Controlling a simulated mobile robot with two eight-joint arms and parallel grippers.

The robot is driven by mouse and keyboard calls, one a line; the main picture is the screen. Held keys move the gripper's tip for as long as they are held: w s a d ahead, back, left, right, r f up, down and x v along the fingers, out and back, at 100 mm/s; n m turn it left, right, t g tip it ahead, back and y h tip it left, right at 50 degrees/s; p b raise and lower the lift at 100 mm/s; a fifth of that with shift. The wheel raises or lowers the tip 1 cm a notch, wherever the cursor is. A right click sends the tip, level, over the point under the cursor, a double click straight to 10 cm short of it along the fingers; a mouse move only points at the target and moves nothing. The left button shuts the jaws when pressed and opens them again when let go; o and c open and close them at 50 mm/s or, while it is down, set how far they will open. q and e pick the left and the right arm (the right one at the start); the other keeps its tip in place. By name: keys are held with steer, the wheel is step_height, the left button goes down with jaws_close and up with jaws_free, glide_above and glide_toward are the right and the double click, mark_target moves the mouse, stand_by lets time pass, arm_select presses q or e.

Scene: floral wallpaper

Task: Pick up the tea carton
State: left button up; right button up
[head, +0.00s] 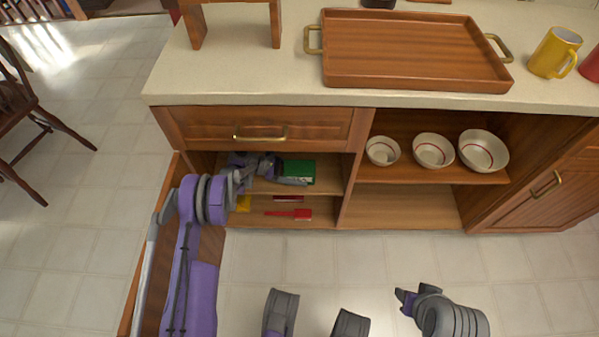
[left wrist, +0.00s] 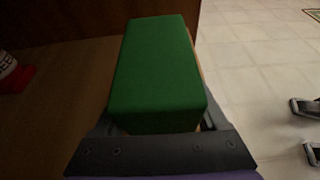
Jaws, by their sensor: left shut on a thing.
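The tea carton is a green box (head: 300,172) with a pale lower edge, in the upper compartment of the open cabinet under the counter. My left gripper (head: 292,180) reaches into this compartment from the left and is shut on the carton. In the left wrist view the carton (left wrist: 155,75) fills the space between the two fingers, its green face towards the camera. The finger tips are mostly hidden behind it.
An open cabinet door (head: 150,255) stands left of my left arm. A drawer (head: 255,130) lies above the compartment. A red item (head: 290,213) lies on the lower shelf. Bowls (head: 432,151) stand in the right compartment. A wooden tray (head: 415,50) and yellow mug (head: 555,53) are on the counter.

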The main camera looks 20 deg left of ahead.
arm_select(q)
steer(key=shift+c, duration=1)
